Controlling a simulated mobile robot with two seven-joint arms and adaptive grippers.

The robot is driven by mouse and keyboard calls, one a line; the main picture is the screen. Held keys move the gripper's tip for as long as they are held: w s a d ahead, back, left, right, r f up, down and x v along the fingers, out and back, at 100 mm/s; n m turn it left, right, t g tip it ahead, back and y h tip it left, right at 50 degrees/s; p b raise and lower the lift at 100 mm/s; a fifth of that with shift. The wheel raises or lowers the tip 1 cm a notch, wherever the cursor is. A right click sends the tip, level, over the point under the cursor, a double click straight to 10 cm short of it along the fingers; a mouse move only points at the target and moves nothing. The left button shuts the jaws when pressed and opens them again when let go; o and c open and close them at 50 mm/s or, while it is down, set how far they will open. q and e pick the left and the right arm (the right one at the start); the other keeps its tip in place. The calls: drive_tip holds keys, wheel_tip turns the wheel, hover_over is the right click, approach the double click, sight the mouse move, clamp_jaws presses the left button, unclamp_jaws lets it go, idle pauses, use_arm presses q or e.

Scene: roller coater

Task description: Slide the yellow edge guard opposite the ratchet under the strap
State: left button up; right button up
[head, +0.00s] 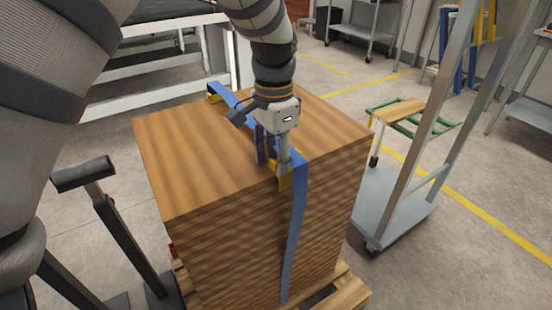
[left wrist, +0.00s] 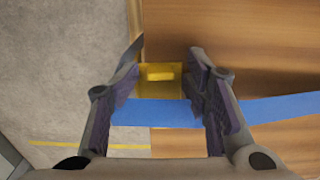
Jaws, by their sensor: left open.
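A yellow edge guard (left wrist: 158,76) sits on the near top edge of the wood stack (head: 190,165), and it shows partly behind the gripper in the head view (head: 286,182). The blue strap (head: 296,225) runs across the top and down the near side. In the left wrist view the strap (left wrist: 155,112) passes right beside the guard; I cannot tell whether it overlaps it. My left gripper (left wrist: 165,98) is open, with its fingers on either side of the guard and strap. Another yellow guard (head: 214,97) is at the far edge by the strap. I cannot make out the ratchet.
The stack stands on a wooden pallet (head: 345,294). A grey cart (head: 395,215) with upright posts is close on the right. Dark posts with a crossbar (head: 84,173) stand at the left. A white-framed rack (head: 160,75) is behind. Yellow lines mark the floor.

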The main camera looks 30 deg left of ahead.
use_arm(q)
drive_tip(key=r, duration=0.8)
drive_tip(key=shift+s+d, duration=0.15)
drive_tip(key=shift+d, duration=0.1)
